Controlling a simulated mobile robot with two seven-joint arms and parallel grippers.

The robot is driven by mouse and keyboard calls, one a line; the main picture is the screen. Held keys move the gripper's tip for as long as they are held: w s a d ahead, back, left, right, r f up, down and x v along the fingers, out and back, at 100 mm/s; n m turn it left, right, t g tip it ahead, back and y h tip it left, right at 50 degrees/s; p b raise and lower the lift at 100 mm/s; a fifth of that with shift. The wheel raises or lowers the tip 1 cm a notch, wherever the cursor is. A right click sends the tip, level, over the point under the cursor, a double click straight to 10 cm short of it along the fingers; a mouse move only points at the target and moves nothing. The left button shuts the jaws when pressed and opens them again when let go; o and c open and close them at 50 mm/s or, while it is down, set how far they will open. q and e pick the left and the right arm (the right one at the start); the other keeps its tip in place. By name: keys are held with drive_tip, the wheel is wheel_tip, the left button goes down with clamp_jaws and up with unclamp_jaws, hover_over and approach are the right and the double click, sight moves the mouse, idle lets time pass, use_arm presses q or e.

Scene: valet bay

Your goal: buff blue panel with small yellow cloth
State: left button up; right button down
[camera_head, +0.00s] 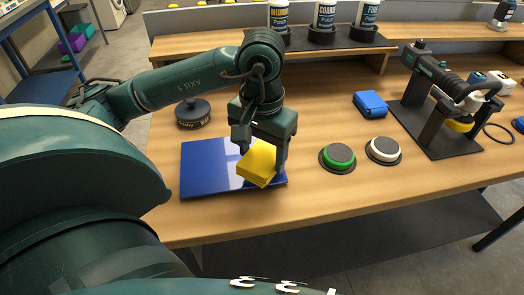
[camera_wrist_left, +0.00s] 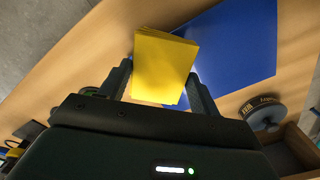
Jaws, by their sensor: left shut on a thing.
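The blue panel (camera_head: 207,170) lies flat on the wooden bench, glossy with a bright reflection. My left gripper (camera_head: 262,160) is shut on the small yellow cloth (camera_head: 258,164), a folded block held over the panel's right part. In the left wrist view the yellow cloth (camera_wrist_left: 163,66) sits between the two fingers of my left gripper (camera_wrist_left: 162,85), with the blue panel (camera_wrist_left: 237,48) behind it to the right. I cannot tell whether the cloth touches the panel. My right gripper is not in view.
A dark round pad (camera_head: 193,113) stands behind the panel. To the right are a green pad (camera_head: 338,157), a white pad (camera_head: 383,149), a folded blue cloth (camera_head: 370,104) and a polisher on a black stand (camera_head: 432,130). Bottles (camera_head: 325,14) stand on the back shelf.

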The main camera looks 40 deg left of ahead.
use_arm(q)
drive_tip(key=shift+r+p, duration=1.45)
drive_tip(key=shift+r, duration=1.35)
